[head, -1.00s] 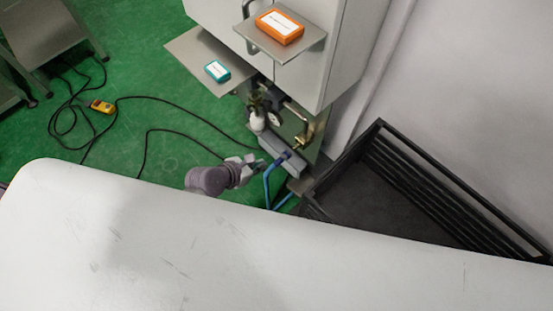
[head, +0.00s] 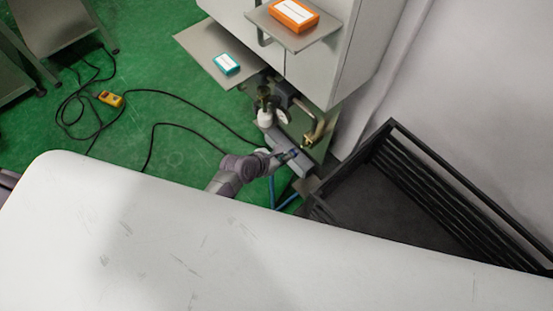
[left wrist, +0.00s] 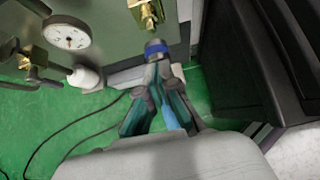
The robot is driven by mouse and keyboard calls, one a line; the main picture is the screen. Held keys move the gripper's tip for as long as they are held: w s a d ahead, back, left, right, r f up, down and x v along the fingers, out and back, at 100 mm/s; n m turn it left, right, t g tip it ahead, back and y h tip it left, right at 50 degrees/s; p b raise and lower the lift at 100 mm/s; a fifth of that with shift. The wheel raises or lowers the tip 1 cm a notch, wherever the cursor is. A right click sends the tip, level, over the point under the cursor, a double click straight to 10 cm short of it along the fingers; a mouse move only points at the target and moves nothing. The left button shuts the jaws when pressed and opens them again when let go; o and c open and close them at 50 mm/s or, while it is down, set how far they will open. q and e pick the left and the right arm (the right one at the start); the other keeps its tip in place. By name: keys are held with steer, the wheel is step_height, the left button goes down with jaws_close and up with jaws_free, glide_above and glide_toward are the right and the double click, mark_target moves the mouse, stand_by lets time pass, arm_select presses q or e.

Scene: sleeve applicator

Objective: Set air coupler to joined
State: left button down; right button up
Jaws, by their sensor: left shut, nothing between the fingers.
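A blue-banded hose coupler (left wrist: 156,50) with a grey end stands just ahead of my left gripper (left wrist: 160,80) in the left wrist view. Its blue hose (left wrist: 168,112) runs down between the finger linkages. A brass fitting (left wrist: 146,12) sits on the machine panel above the coupler; a gap shows between them. In the head view my left gripper (head: 278,157) is at the blue coupler (head: 290,155), below the brass fitting (head: 313,135). The gripper is shut with nothing held; the fingertips are partly hidden. My right gripper is not in view.
A round gauge (left wrist: 67,33) and a brass valve (left wrist: 32,62) are on the panel at left. A black open-topped bin (head: 400,190) stands close at right. Shelves hold an orange box (head: 294,15) and a teal box (head: 226,64). Black cables lie on the green floor.

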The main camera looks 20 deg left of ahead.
mark_target(293, 152)
arm_select(q)
steer(key=shift+w+d+f, duration=0.1)
steer(key=shift+w, duration=0.15)
steer(key=w+d, duration=0.1)
steer(key=w+d+p, duration=0.1)
steer(key=shift+w, duration=0.4)
steer(key=shift+w+d, duration=0.2)
